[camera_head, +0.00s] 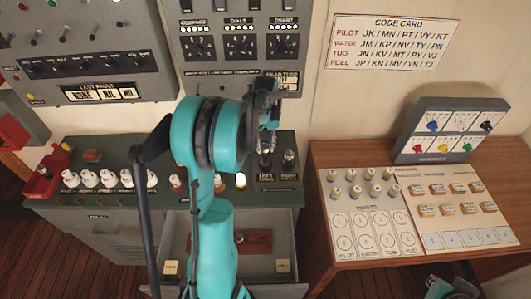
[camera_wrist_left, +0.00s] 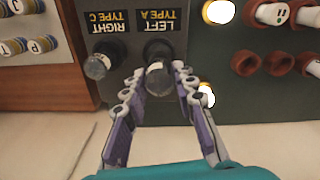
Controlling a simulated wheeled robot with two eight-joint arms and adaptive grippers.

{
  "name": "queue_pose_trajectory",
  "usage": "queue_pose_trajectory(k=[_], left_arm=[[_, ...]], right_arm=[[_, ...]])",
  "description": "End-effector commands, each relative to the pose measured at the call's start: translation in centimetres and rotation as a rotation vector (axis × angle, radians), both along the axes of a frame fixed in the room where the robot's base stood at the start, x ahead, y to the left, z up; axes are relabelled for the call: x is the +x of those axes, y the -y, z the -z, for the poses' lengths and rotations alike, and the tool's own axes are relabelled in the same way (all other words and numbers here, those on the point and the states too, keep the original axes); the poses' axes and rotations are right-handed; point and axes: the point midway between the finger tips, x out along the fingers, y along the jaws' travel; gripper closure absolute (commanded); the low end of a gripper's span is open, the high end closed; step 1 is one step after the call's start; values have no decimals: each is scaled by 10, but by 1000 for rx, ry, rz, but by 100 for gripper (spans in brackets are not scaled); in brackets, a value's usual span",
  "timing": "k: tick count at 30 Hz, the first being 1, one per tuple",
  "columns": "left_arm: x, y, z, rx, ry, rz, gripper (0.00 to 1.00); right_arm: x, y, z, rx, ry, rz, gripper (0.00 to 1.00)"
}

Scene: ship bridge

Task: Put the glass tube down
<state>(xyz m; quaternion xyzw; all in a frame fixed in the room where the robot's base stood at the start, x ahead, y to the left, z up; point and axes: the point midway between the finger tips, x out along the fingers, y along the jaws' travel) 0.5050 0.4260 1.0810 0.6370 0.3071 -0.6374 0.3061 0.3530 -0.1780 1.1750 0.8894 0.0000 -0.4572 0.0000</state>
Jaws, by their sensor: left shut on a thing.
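The glass tube (camera_wrist_left: 157,80) has a clear, rounded end and a dark lower part. In the left wrist view it is between the fingertips of my left gripper (camera_wrist_left: 159,74), which is shut on it. It lines up with the position labelled LEFT TYPE A (camera_wrist_left: 160,22); I cannot tell whether it is seated there. In the head view my left gripper (camera_head: 268,108) is above the back right of the green console, and the tube is hard to make out. My right gripper (camera_head: 448,287) is partly visible at the bottom right edge; its fingers are unclear.
A second tube (camera_wrist_left: 97,66) stands close by at RIGHT TYPE C. Lit lamps (camera_wrist_left: 219,11) and brown sockets (camera_wrist_left: 247,63) are on the other side. An open drawer (camera_head: 262,270) is below the console. A wooden desk (camera_head: 350,150) with cards and knobs stands to the right.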

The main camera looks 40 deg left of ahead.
Motion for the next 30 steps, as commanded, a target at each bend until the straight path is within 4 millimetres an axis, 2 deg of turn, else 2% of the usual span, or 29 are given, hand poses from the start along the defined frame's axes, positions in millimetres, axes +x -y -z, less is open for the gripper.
queue_pose_trajectory(k=[7, 15, 22, 23, 24, 30], left_arm=[[1, 0, 35, 0, 0, 1, 100], [0, 1, 36, 0, 0, 1, 100], [0, 1, 44, 0, 0, 1, 100], [0, 1, 43, 0, 0, 1, 65], [0, 1, 42, 0, 0, 1, 55], [0, 1, 42, 0, 0, 1, 52]], right_arm=[[0, 0, 6, 0, 0, 0, 100], [0, 0, 6, 0, 0, 0, 100], [0, 0, 13, 0, 0, 0, 100], [0, 0, 12, 0, 0, 0, 100], [0, 0, 12, 0, 0, 0, 100], [0, 0, 11, 0, 0, 0, 100]])
